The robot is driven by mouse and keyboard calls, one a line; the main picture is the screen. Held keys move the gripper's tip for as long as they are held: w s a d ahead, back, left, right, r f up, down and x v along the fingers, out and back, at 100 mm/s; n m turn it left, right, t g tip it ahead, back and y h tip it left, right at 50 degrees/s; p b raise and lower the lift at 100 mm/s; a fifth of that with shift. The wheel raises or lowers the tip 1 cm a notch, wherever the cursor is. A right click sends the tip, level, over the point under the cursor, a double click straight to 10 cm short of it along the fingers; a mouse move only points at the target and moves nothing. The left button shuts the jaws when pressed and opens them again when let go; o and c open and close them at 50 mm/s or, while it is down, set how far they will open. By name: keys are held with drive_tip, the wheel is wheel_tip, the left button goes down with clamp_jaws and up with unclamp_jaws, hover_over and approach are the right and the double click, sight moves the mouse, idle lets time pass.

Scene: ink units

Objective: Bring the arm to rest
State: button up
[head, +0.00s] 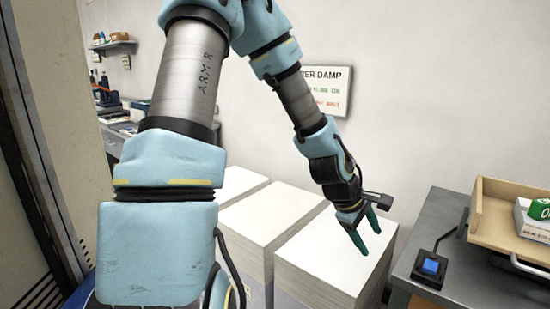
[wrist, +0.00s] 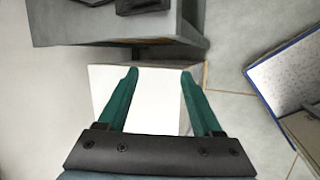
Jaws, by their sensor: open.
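My gripper (head: 364,232) has two green fingers and hangs at the end of my blue and grey arm, pointing down over the white paper stack at the right of the row. In the wrist view my gripper (wrist: 158,75) shows its fingers spread apart with nothing between them. The white top of a stack (wrist: 155,100) lies below and between the fingers. My arm is bent, with its upper part large in the middle of the head view.
White paper stacks (head: 262,212) stand in a row. A grey table (head: 455,285) at the right bears a blue-button box (head: 431,267) and a wooden tray (head: 492,228) holding a white and green box (head: 537,210). A sign (head: 330,98) hangs on the wall. Shelves and a bench are at the left.

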drive_tip(key=s+a+r+m+y, duration=0.1)
drive_tip(key=a+m+y, duration=0.1)
drive_tip(key=a, duration=0.7)
drive_tip(key=s+a+r+m+y, duration=0.1)
drive_tip(key=a+m, duration=0.3)
drive_tip(key=a, duration=0.6)
drive_tip(key=s+a+r+m+y, duration=0.1)
drive_tip(key=a+r+m+y, duration=0.1)
drive_tip(key=a, duration=0.7)
drive_tip(key=shift+a+r+m+y, duration=0.35)
drive_tip(key=shift+r+m, duration=0.2)
drive_tip(key=shift+m, duration=0.25)
drive_tip(key=shift+w, duration=0.1)
drive_tip(key=shift+c, duration=0.4)
